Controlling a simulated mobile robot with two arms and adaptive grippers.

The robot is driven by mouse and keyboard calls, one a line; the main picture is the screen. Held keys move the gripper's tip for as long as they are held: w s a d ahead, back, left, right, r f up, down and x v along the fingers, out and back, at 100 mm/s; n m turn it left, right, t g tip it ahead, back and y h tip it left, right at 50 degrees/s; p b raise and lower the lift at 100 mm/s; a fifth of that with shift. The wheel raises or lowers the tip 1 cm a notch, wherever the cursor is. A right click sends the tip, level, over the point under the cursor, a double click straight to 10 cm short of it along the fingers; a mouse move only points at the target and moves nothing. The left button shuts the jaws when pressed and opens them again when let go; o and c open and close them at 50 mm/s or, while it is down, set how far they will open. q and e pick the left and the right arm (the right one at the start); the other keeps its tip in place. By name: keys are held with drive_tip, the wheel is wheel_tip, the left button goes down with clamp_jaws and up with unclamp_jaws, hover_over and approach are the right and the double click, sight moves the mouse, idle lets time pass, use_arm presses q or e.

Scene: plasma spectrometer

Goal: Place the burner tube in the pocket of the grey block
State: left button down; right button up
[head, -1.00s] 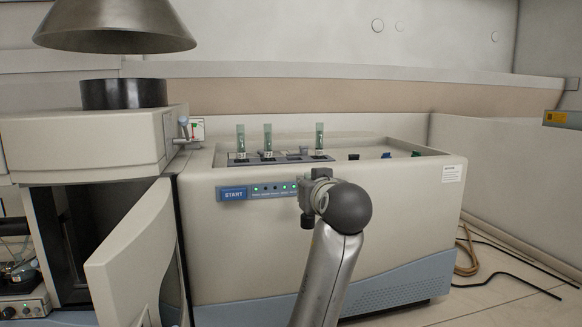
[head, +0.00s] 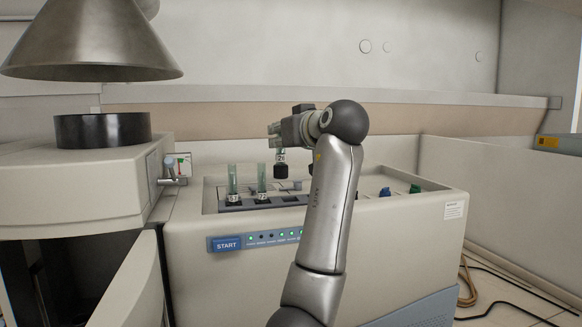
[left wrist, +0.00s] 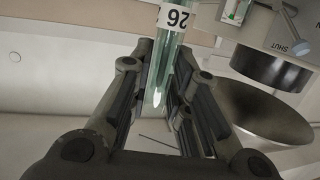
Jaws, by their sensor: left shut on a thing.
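Two similar tubes, the left one (head: 233,180) and the right one (head: 262,179), stand upright in the block's left part. Dark pockets show to their right; my arm hides the block's right end. My right gripper is not in view.
A machine with a START button (head: 227,244) carries the block. Blue (head: 385,191) and green (head: 415,188) parts lie at its top right. A metal hood (head: 92,45) hangs over a black cylinder (head: 102,129) at the left. An open door (head: 128,285) stands in front.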

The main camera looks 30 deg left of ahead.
use_arm(q)
drive_tip(key=w+f+p, duration=0.2)
drive_tip(key=f, duration=0.1)
drive_tip(key=w+a+f+p, duration=0.1)
drive_tip(key=w+f+p, duration=0.1)
drive_tip(key=f, duration=0.1)
drive_tip(key=w+a+f+p, duration=0.1)
drive_tip(key=w+f+p, duration=0.1)
drive_tip(key=f, duration=0.2)
drive_tip(key=shift+w+a, duration=0.1)
drive_tip(key=shift+w, duration=0.15)
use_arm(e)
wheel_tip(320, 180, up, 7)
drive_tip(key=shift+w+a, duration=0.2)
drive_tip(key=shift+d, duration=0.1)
use_arm(q)
drive_tip(key=shift+f+b, duration=0.2)
drive_tip(key=shift+b, duration=0.1)
drive_tip(key=c, duration=1.4)
unclamp_jaws()
drive_tip(key=shift+o, duration=0.2)
drive_tip(key=shift+r, duration=0.1)
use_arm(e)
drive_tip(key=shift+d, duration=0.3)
use_arm(q)
drive_tip(key=shift+r, duration=0.1)
